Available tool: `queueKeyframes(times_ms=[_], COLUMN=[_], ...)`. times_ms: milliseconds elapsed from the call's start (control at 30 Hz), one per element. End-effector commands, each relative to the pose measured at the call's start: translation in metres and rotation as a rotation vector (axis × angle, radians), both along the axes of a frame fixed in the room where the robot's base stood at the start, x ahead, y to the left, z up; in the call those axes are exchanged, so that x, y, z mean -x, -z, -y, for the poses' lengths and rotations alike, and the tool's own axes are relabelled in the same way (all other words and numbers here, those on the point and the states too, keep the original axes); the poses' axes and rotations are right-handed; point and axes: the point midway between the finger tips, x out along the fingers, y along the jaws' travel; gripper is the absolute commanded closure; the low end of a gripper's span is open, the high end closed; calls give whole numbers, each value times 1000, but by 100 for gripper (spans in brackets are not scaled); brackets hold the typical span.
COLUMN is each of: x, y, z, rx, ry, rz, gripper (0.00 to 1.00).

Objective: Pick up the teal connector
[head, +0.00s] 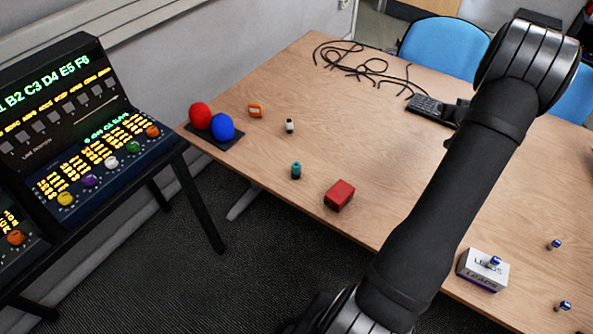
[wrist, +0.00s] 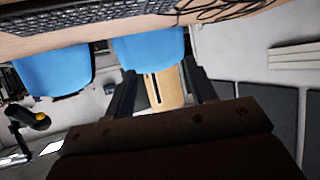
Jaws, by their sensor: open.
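The teal connector (head: 296,171) is a small teal piece with a dark top, standing on the wooden table near its front left edge in the head view. It is left of the red box and apart from it. In the wrist view my gripper (wrist: 158,82) has its two dark fingers spread apart, with nothing between them. That view faces chairs and the floor beyond the table, and the connector is not in it. In the head view my arm crosses the right side and the gripper itself is out of frame.
A red box (head: 339,195), a small white-and-black piece (head: 290,126) and an orange piece (head: 255,111) lie near the connector. Red (head: 200,116) and blue (head: 222,127) balls sit on a dark pad. A LEADS box (head: 482,270) is at right. Black cables (head: 352,68) lie at the back.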

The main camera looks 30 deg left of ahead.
Motion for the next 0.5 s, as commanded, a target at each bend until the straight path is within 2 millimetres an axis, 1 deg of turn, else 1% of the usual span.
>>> queueKeyframes(times_ms=[200, 267, 367, 467, 500], x=[0, 0, 1, 7, 13], y=[0, -1, -5, -10, -11], z=[-1, -4, -23, -58, -75], rx=[-1, -8, -49, -135, -178], ry=[0, 11, 70, 193, 256], rz=[0, -7, -42, -118, -161], gripper=[49, 49, 49, 49, 49])
